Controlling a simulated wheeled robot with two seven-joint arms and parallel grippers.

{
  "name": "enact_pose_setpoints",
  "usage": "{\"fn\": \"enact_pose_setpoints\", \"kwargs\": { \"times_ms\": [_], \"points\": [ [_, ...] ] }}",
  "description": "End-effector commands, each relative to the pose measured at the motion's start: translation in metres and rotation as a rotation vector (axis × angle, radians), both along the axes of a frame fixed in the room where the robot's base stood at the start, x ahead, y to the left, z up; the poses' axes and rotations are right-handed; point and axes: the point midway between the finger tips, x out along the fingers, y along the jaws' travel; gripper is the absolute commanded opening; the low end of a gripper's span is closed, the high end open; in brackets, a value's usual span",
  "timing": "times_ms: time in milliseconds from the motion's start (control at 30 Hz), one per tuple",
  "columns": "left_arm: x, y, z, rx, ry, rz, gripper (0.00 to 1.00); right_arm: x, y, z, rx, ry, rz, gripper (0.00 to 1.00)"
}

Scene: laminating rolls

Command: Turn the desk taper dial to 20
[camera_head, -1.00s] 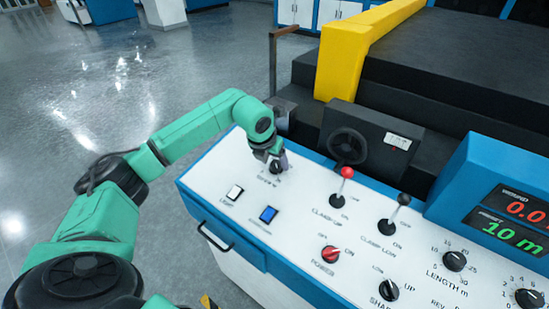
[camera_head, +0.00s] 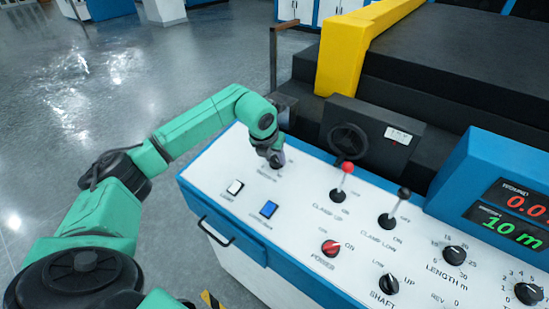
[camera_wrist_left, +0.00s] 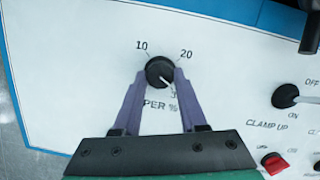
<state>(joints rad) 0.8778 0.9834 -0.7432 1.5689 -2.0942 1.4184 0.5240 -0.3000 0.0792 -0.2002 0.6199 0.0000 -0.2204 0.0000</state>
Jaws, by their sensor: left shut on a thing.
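The taper dial (camera_wrist_left: 158,68) is a round black knob on the white panel in the left wrist view. The number 10 is at its upper left and 20 at its upper right. Its white pointer line slants to the lower right, away from 20. The label below reads "PER %", partly covered. My left gripper (camera_wrist_left: 160,76) is shut on the knob, one purple finger on each side. In the head view my left gripper (camera_head: 276,160) reaches down to the panel's far left part and mostly hides the dial. My right gripper is not in view.
A white button (camera_head: 235,187) and a blue button (camera_head: 268,209) lie in front of the dial. The red-topped clamp-up lever (camera_head: 342,182) and black-topped clamp lever (camera_head: 395,208) stand to the right. A black box with a handwheel (camera_head: 347,142) stands behind the panel.

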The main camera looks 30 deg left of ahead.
Motion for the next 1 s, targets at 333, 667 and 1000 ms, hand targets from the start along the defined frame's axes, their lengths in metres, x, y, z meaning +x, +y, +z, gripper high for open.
{"fn": "enact_pose_setpoints", "kwargs": {
  "times_ms": [333,667,1000],
  "points": [
    [0.002,-0.002,0.000,-0.048,0.001,0.267,0.00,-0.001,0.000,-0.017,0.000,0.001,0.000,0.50],
    [0.003,-0.003,0.001,-0.102,0.008,0.576,0.00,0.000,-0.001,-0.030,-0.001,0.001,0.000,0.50],
    [0.004,-0.004,0.002,-0.158,0.016,0.894,0.00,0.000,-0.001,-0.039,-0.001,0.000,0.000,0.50]
  ]
}}
